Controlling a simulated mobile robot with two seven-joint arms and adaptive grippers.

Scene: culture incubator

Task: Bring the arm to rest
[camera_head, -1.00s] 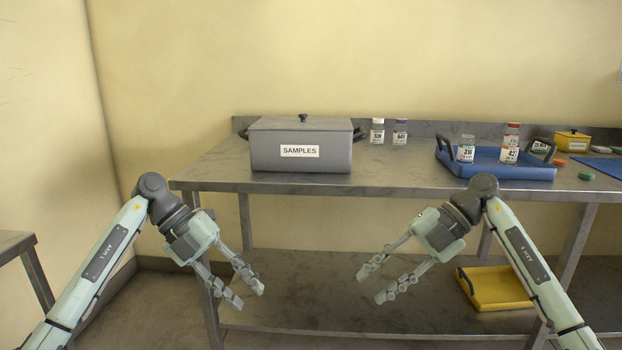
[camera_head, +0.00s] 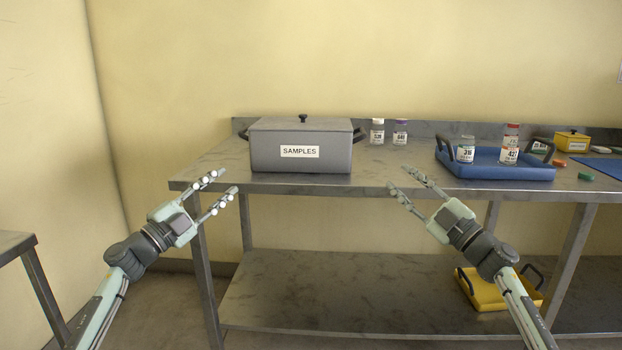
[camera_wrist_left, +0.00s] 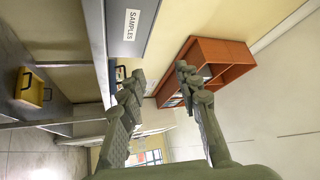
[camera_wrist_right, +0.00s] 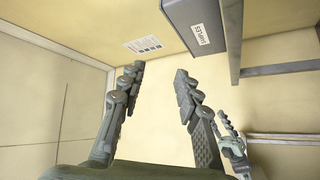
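My left gripper (camera_head: 222,187) is open and empty, raised in front of the left part of the steel table's front edge. In the left wrist view its fingers (camera_wrist_left: 158,88) stand apart with nothing between them. My right gripper (camera_head: 402,188) is also open and empty, in front of the table's front edge right of the grey box. In the right wrist view its fingers (camera_wrist_right: 158,85) are apart with nothing between them. Neither gripper visibly holds anything.
The steel table (camera_head: 400,180) carries a grey SAMPLES box (camera_head: 265,155), several labelled jars and a blue tray (camera_head: 500,172). A yellow tray (camera_head: 487,293) lies on the lower shelf. Another table (camera_head: 15,245) stands at the left. Floor space lies between my arms.

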